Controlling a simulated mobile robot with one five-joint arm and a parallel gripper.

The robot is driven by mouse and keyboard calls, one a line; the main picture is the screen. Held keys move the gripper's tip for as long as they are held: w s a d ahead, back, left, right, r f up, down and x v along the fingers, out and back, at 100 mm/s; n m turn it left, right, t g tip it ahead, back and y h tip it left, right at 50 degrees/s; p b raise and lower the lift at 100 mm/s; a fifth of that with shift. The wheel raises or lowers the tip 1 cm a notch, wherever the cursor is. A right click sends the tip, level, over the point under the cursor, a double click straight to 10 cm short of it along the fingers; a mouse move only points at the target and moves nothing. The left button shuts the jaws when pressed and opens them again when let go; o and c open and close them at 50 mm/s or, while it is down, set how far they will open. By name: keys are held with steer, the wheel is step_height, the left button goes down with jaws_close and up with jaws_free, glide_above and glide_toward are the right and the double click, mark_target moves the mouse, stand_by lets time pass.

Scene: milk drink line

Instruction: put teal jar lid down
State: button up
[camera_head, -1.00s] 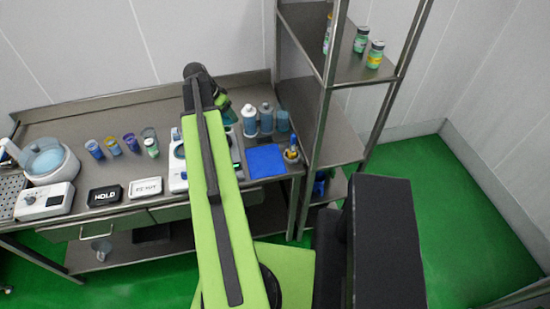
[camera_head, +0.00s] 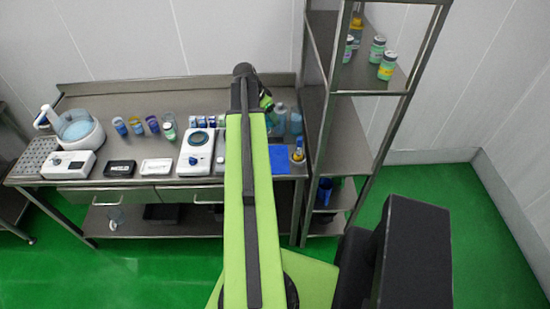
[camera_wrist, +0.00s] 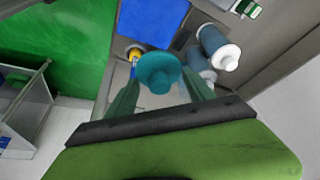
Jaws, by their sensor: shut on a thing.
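The teal jar lid (camera_wrist: 158,68) is round with a raised knob-like middle. In the wrist view it sits between the two teal fingers of my gripper (camera_wrist: 161,80), which is shut on it. The lid appears held above the bench, over the area near the blue mat (camera_wrist: 152,18). In the head view my green arm hides the lid and most of my gripper. The same blue mat (camera_head: 283,160) lies at the bench's right end.
Blue-grey bottles with white caps (camera_wrist: 217,47) stand beside the mat. A small yellow-and-blue item (camera_head: 298,154) stands at the bench's right edge, close to the shelf rack (camera_head: 318,135). A scale (camera_head: 196,152), cups and labelled trays occupy the bench's left and middle.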

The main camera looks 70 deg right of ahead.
steer(key=f+b, duration=1.4)
steer(key=f, duration=0.1)
steer(key=f+b, duration=0.8)
steer(key=shift+d, duration=0.25)
steer(key=shift+r, duration=0.25)
steer(key=shift+f, duration=0.2)
steer(key=o, duration=1.6)
steer(key=shift+r, duration=0.1)
